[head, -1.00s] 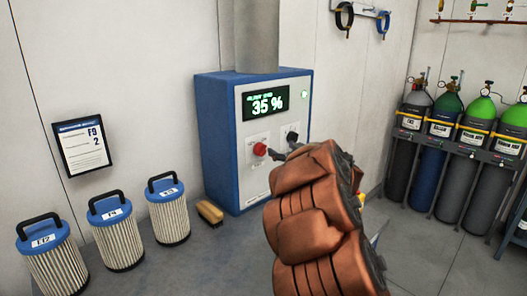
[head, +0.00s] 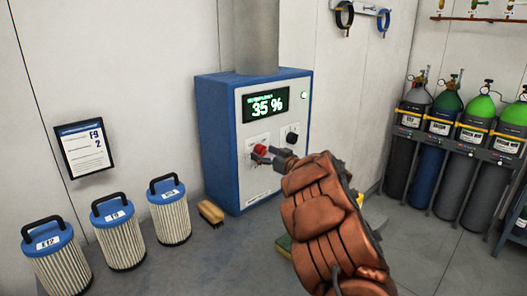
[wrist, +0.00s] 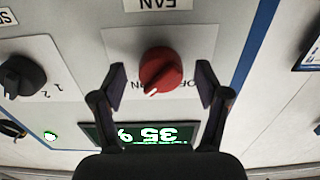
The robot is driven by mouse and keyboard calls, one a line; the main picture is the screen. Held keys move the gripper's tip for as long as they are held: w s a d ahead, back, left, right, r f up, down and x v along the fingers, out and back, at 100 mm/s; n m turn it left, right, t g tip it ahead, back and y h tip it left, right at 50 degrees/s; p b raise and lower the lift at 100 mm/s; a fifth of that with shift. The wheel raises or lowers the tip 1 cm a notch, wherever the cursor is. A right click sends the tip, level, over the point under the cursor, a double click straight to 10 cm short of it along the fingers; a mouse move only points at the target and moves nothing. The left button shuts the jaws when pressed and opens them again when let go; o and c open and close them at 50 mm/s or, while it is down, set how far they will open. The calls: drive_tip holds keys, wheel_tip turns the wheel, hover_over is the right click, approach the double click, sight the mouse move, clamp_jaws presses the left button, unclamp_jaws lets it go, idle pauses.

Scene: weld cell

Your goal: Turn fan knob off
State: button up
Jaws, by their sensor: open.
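The red fan knob (head: 260,149) is on the front panel of a blue and white cabinet (head: 221,140). In the wrist view, which is upside down, the knob (wrist: 161,68) sits under a FAN label (wrist: 158,4). Its white mark points down and slightly left, near the ON letters; OFF is partly hidden on the right. My gripper (head: 268,157) is at the panel. In the wrist view my gripper (wrist: 162,84) is open, with one finger on each side of the knob and visible gaps to both.
A black knob (head: 292,138) is beside the red one, and the display (head: 265,104) above reads 35 %. Gas cylinders (head: 438,145) stand at the right.

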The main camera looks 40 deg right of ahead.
drive_tip(key=shift+w+a, duration=0.1)
drive_tip(key=shift+w, duration=0.3)
drive_tip(key=c, duration=1.2)
